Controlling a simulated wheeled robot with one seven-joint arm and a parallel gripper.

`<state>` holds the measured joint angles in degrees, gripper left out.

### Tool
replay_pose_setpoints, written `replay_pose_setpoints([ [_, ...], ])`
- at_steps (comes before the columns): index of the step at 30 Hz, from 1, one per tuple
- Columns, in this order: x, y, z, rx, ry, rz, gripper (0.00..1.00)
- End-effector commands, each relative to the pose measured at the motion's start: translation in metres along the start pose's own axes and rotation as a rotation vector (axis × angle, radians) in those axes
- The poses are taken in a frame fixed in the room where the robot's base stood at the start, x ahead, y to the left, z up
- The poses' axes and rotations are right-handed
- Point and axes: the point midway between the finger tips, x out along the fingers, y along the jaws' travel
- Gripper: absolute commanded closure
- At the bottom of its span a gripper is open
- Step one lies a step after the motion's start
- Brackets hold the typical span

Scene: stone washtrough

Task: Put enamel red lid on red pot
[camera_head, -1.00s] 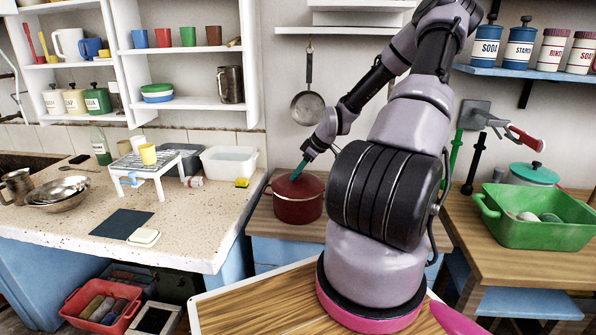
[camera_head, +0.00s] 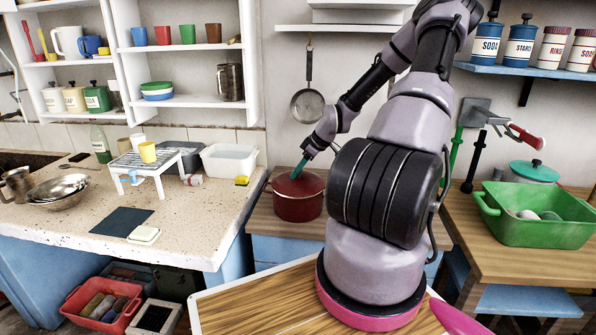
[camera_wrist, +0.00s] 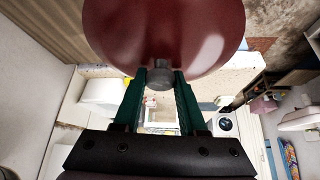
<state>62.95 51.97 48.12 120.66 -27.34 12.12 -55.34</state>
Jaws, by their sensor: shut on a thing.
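The red pot (camera_head: 298,208) stands upright on a small wooden-topped counter in the middle of the head view. The enamel red lid (camera_head: 313,182) is at the pot's top, and I cannot tell if it is fully seated on the rim. My gripper (camera_head: 299,171), with green fingers, reaches down to the lid from above. In the wrist view the lid (camera_wrist: 165,30) fills the top, and the fingertips (camera_wrist: 160,76) are shut on its grey knob (camera_wrist: 160,73). The pot's rim is mostly hidden under the lid.
A speckled stone counter (camera_head: 190,215) stands to the left, with a white wire-topped stand (camera_head: 140,170) and a white basin (camera_head: 228,160). A pan (camera_head: 308,106) hangs on the wall behind the pot. A green tub (camera_head: 540,228) stands on the right counter.

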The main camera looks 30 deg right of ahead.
Motion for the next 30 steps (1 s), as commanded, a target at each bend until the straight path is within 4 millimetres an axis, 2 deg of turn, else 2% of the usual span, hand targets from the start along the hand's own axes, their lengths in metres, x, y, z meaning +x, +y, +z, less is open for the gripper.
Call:
replay_pose_setpoints([
  [23,0.0037,-0.0001,0.0021,0.000,0.000,0.000,1.00],
  [24,0.0036,-0.0001,0.0021,0.000,0.000,0.000,0.55],
  [26,0.0036,-0.0001,0.0021,0.000,0.000,0.000,0.32],
  [27,0.0036,-0.0001,0.0021,0.000,0.000,0.000,0.24],
  [30,0.0036,-0.0001,0.0022,0.000,0.000,0.000,0.24],
])
